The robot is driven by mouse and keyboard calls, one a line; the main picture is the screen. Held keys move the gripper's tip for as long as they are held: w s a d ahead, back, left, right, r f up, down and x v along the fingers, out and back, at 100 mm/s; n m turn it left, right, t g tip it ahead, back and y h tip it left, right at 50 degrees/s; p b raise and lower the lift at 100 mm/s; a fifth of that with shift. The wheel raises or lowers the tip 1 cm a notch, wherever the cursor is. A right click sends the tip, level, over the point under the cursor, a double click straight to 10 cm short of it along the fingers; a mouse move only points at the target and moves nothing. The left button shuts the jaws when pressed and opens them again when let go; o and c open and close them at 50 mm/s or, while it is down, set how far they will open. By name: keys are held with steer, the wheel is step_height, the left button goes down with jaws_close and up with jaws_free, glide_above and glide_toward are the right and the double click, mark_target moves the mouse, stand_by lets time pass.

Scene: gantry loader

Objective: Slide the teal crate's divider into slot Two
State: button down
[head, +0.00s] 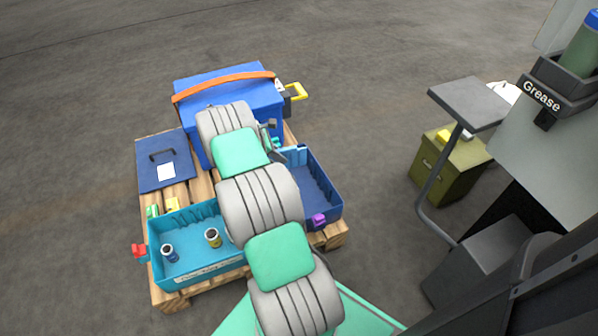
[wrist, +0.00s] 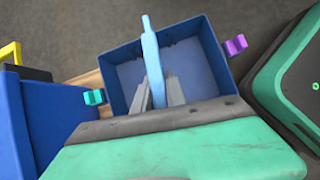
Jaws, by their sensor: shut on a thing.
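The teal crate (head: 194,283) stands at the front left of the pallet in the head view, with ribs along its back wall and a label strip on its front. My arm hides its right end. My gripper (wrist: 158,93) is shut on a light blue divider (wrist: 151,55), seen nearly edge-on in the wrist view. The divider is over the navy crate (wrist: 217,50), not the teal one. Whether it reaches inside is unclear. In the head view the divider (head: 291,154) shows at the navy crate's back end. I cannot read any slot mark.
Two small jars (head: 213,238) stand in the teal crate. A blue box with an orange strap (head: 225,77) stands behind, beside a flat blue lid (head: 163,176). A purple latch (head: 319,220) sits on the navy crate's front. An olive box (head: 449,165) and grey stand are right.

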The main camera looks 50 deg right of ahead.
mark_target(299, 165)
steer(key=shift+n+t+h, duration=0.3)
steer(key=shift+n+t, duration=0.1)
steer(key=shift+n, duration=0.4)
steer(key=s+d+f, duration=0.1)
steer(key=d, duration=0.1)
steer(key=s+d+f+b, duration=0.1)
steer(key=d+f, duration=0.1)
steer(key=s+d+f+b, duration=0.1)
steer(key=d, duration=0.1)
steer(key=shift+s+d+f, duration=0.15)
steer(key=shift+s+f, duration=0.1)
steer(key=shift+s, duration=0.05)
step_height(299, 165, down, 4)
steer(key=b, duration=0.3)
steer(key=shift+f+b, duration=0.1)
steer(key=shift+b, duration=0.3)
steer(key=shift+s+d+p, duration=0.1)
steer(key=shift+d+p, duration=0.05)
steer(key=shift+p, duration=0.45)
steer(key=shift+f+b, duration=4.15)
steer(key=shift+f, duration=2)
steer(key=c, duration=1.3)
jaws_free()
steer(key=shift+o, duration=0.5)
